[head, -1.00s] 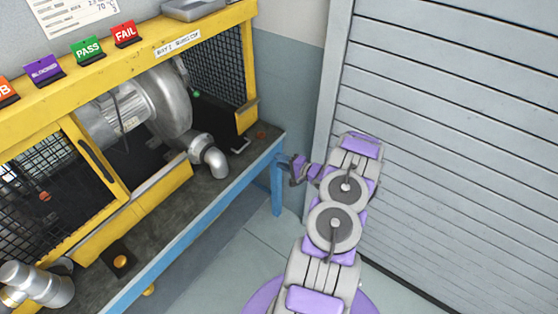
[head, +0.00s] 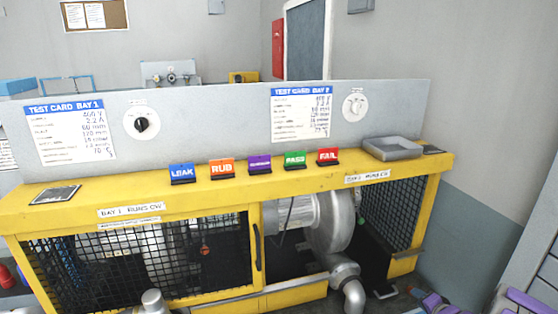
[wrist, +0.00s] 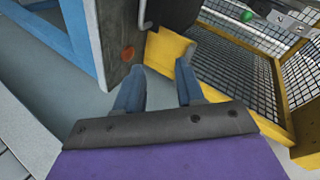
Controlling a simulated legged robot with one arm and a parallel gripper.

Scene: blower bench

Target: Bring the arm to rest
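My gripper (wrist: 160,78) is open in the wrist view, with its two grey-blue fingers apart and nothing between them. It points at the right end of the bench. The bench corner (wrist: 118,58) with a round orange-brown spot and the yellow cage frame (wrist: 168,52) lie just beyond the fingertips; I cannot tell how close. In the head view only a little of my purple and grey arm (head: 432,301) shows, at the bottom right edge, beside the bench end. The rest of the arm is out of frame.
The yellow cage (head: 215,190) holds a grey blower (head: 330,222) with an elbow pipe (head: 352,290). Several coloured tags, including LEAK (head: 182,172), and a grey tray (head: 392,148) stand on top. A slatted shutter (head: 538,270) rises at the right. Bare floor (wrist: 60,115) shows beside the bench.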

